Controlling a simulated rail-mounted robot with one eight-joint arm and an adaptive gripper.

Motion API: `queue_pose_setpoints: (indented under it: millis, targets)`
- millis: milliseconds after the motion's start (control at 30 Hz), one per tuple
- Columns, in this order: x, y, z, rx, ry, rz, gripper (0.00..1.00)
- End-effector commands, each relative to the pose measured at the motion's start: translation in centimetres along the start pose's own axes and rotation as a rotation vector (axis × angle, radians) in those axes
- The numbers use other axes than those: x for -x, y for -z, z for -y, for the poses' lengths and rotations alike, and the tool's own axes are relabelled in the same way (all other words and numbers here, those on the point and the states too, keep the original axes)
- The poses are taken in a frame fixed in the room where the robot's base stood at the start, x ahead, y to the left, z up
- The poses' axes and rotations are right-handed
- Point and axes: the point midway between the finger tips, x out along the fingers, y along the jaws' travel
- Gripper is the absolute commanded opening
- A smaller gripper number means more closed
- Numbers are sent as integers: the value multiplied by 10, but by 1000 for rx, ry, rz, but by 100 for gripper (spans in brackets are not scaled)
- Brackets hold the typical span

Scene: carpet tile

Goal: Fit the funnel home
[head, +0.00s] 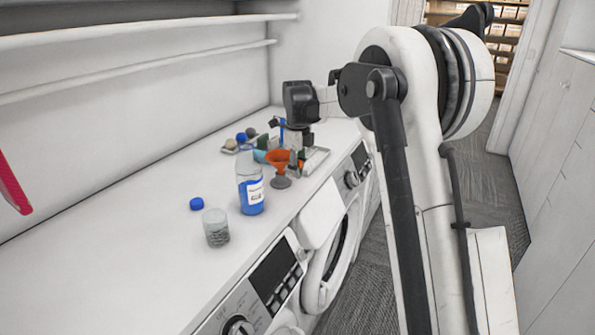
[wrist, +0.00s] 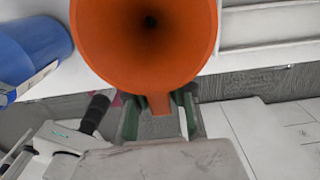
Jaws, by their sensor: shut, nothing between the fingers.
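The orange funnel (head: 279,158) is upright, wide mouth up, above a small grey round base (head: 281,182) on the white counter. In the wrist view the funnel (wrist: 150,45) fills the top middle, its tab pointing toward my fingers. A clear bottle of blue liquid (head: 251,195) with a white label stands to its left; its blue side (wrist: 35,48) shows in the wrist view. My gripper (wrist: 160,122) is shut, close beside the funnel's tab, with nothing held. In the head view my wrist is just behind the funnel, and the fingertips are hard to make out.
A blue cap (head: 197,204) and a clear jar with grey contents (head: 215,228) stand on the counter nearer the camera. Several small items, including a blue ball (head: 241,137), cluster behind the funnel. Washing machines (head: 268,285) are under the front edge. The left counter is clear.

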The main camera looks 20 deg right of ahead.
Motion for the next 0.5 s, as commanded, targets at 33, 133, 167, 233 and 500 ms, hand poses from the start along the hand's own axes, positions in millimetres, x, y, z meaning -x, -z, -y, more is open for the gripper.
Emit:
queue_pose_setpoints:
  millis: [33,133,167,233,500]
  targets:
    - [-2,0,0,0,0,0,0]
    - [-4,0,0,0,0,0,0]
    - [-4,0,0,0,0,0,0]
    - [-6,0,0,0,0,0,0]
    - [-12,0,0,0,0,0,0]
